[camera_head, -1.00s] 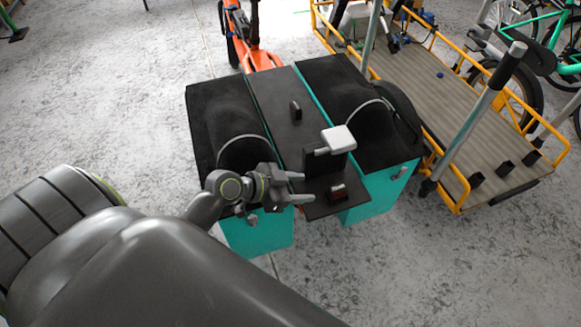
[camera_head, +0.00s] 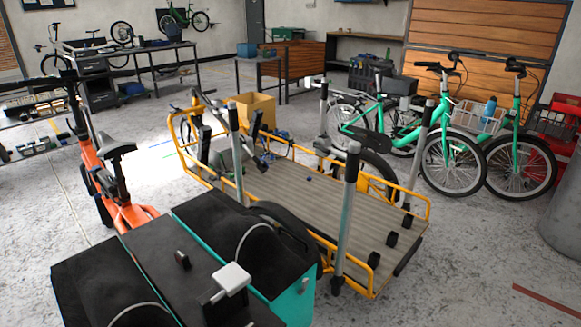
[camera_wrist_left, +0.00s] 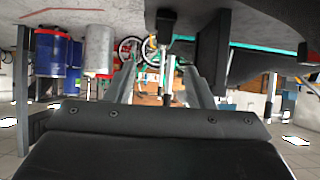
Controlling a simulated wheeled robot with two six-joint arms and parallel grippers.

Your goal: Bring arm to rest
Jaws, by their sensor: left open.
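My left gripper (camera_wrist_left: 160,78) shows in the left wrist view, its two fingers spread apart with nothing held between them. That view looks upside down, with floor along the top. A dark upright block (camera_wrist_left: 212,52) and a dark teal-edged surface (camera_wrist_left: 265,62) show beyond and right of the fingers. Neither of my arms shows in the head view. The cargo bike's black and teal side boxes (camera_head: 245,245) are at the bottom there, with a dark plate (camera_head: 165,265) between them and a white block (camera_head: 231,278) on a black post. My right gripper is in neither current view.
A yellow-railed cargo bed (camera_head: 300,200) with upright poles stands beyond the boxes. The orange bike front (camera_head: 125,210) is at left. Green bikes (camera_head: 450,150) stand at right, a yellow box (camera_head: 255,108) behind. A grey barrel (camera_head: 565,210) is at the right edge.

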